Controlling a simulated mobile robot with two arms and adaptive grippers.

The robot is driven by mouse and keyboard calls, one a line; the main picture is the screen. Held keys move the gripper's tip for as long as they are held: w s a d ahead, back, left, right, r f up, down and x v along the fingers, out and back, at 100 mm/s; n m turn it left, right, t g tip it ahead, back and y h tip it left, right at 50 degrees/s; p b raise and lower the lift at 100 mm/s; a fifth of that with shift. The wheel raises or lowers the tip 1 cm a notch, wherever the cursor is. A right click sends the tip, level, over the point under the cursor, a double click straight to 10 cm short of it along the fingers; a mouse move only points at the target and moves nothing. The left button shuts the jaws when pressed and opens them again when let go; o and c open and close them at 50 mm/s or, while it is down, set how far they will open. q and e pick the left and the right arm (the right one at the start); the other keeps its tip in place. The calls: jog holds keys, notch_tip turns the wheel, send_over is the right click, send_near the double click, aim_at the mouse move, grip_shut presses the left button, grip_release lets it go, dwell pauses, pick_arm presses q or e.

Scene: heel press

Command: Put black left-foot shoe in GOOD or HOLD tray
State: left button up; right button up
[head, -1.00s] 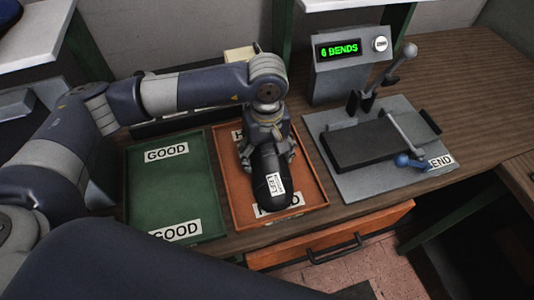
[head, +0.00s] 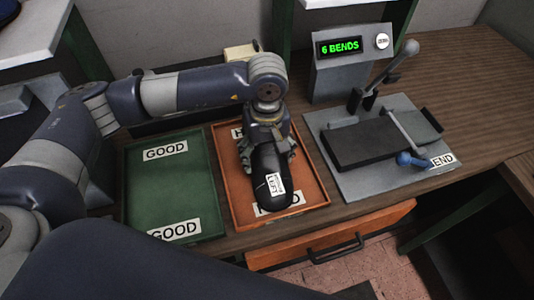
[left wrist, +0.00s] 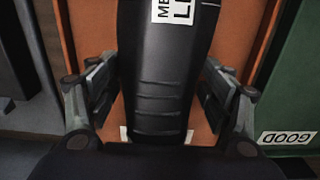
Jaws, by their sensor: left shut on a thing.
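The black shoe (head: 268,165) with a white LEFT label is over the orange HOLD tray (head: 307,160) in the head view. My left gripper (head: 267,150) comes down from above and is shut on the shoe. In the left wrist view the black shoe (left wrist: 163,75) lies between the two fingers, with the orange tray behind it. I cannot tell whether the shoe's sole touches the tray floor. The green GOOD tray (head: 165,190) is empty to the left. My right gripper is not in view.
A grey press (head: 365,145) with a blue-knobbed lever stands right of the HOLD tray. Its display (head: 341,46) reads 6 BENDS. An orange drawer (head: 330,235) with a dark handle is below the front edge. Bare wooden bench (head: 480,80) lies at the right.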

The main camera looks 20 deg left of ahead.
pick_arm(q)
jog(key=o, duration=1.6)
jog(key=shift+c, duration=0.2)
notch_tip(320, 180, up, 12)
